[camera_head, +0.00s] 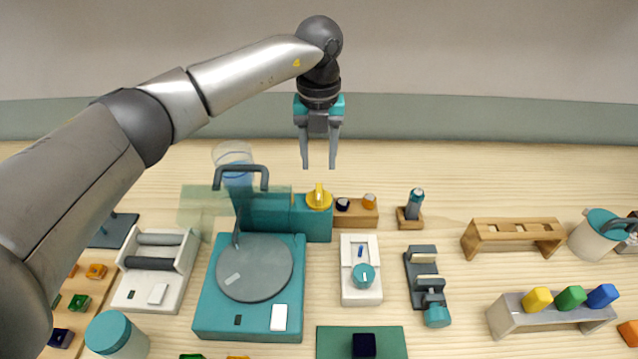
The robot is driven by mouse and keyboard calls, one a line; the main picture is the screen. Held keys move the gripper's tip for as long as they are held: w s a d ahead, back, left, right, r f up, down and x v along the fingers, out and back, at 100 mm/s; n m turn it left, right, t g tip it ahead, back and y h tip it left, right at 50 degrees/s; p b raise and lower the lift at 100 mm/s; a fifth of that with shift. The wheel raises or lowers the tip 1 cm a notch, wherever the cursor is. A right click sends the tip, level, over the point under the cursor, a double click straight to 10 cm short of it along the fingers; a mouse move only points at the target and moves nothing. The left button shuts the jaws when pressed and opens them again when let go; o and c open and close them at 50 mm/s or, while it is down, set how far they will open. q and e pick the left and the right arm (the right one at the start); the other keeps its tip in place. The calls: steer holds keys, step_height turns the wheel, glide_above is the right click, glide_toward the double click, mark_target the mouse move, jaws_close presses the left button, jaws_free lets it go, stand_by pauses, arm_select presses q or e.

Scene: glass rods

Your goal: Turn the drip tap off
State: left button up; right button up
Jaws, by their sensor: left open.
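The drip tap appears to be the yellow knob (319,198) on top of a teal block (285,214) behind the turntable base. Its raised grip points roughly away from me, up the picture. My left gripper (319,166) is open and empty, fingers pointing down. In the picture its fingertips are just above the knob, apart from it; the depth between them is hard to judge. My right gripper is not in view.
The teal base with a grey disc (254,268) is in front of the block. A wooden block with small knobs (357,213) sits close right of the tap. A white switch box (361,285) is in front. The table behind the tap is clear.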

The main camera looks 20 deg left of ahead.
mark_target(319, 190)
arm_select(q)
step_height(319, 190, down, 6)
steer(key=shift+f, duration=1)
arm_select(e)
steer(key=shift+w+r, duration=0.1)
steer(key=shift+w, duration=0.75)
arm_select(q)
steer(key=shift+c, duration=0.2)
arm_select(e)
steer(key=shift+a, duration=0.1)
arm_select(q)
jaws_close()
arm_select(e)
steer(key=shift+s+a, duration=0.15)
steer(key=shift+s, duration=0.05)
